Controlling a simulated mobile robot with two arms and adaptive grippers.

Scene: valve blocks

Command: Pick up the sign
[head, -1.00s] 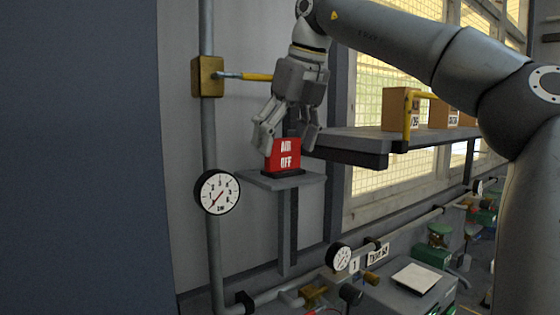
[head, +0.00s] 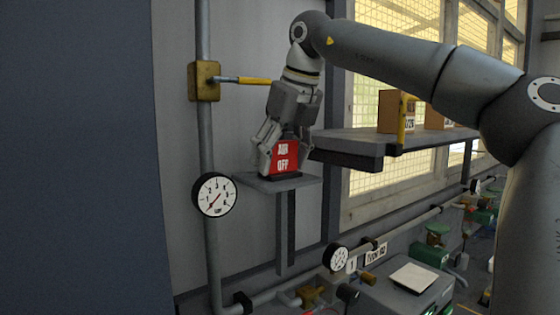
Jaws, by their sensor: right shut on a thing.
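The sign (head: 286,161) is a small red block reading "AIR OFF" in white, on a dark base. It stands upright on a small grey shelf (head: 258,184). My right gripper (head: 283,158) reaches down from above with its fingers around the sign, shut on it. Part of the sign's left side is behind a finger. The sign's base appears at the shelf surface; I cannot tell whether it touches. My left gripper is not in view.
A valve block (head: 207,81) with a yellow-handled lever (head: 255,81) is on the vertical pipe, left of my gripper. A round gauge (head: 215,195) is below it. A larger shelf (head: 365,146) with boxes (head: 393,110) lies close on the right.

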